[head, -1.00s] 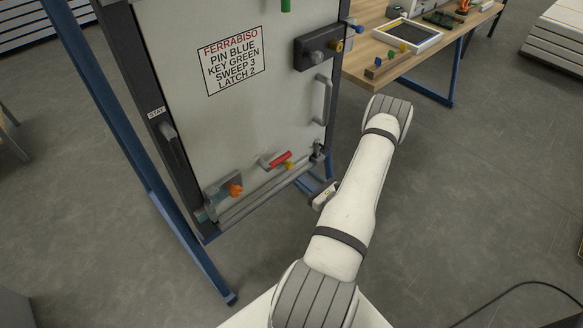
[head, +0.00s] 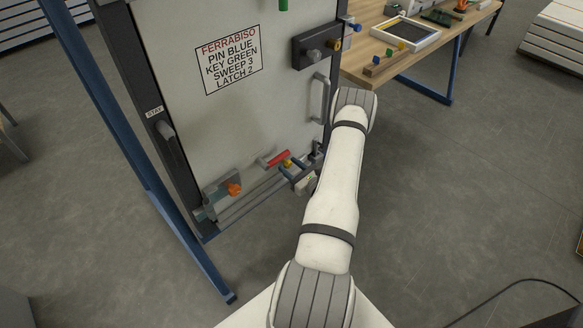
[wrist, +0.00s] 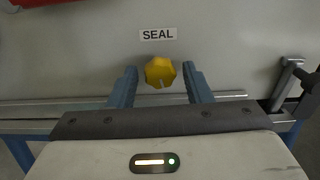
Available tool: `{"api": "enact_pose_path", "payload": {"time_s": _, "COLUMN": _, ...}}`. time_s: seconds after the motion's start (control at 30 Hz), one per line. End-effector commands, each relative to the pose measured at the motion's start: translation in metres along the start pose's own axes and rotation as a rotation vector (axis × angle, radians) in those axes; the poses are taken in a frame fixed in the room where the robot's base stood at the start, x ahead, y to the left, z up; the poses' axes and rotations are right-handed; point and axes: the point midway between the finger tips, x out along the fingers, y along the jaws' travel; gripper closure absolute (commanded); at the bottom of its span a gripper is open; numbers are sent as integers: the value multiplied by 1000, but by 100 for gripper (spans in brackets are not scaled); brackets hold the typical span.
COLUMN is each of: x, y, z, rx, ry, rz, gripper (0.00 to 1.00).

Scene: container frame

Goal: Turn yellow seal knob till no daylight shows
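The yellow seal knob (wrist: 160,72) is a faceted knob on the grey door (wrist: 80,60), below a label reading SEAL (wrist: 158,34). In the head view the knob (head: 287,163) is small, low on the door near its right side. My gripper (wrist: 159,76) is open, with one blue finger on each side of the knob. Gaps show between the fingers and the knob, so it is not gripped. A metal seal strip (wrist: 60,104) runs along the door bottom; my gripper hides its middle. Whether daylight shows under it I cannot tell.
A red handle (head: 273,159) lies just left of the knob. An orange knob on a plate (head: 234,189) is at the lower left. A grey bracket (wrist: 288,80) is right of my gripper. A vertical door handle (head: 319,98) is above.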

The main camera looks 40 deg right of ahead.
Motion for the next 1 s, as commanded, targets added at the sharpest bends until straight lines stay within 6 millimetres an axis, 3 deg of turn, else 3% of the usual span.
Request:
{"api": "enact_pose_path", "payload": {"time_s": 0.47, "x": -1, "y": 0, "z": 0, "rx": 0, "ry": 0, "rz": -1, "gripper": 93}}
{"api": "enact_pose_path", "payload": {"time_s": 1.0, "x": -1, "y": 0, "z": -1, "rx": 310, "ry": 0, "rz": -1, "gripper": 93}}
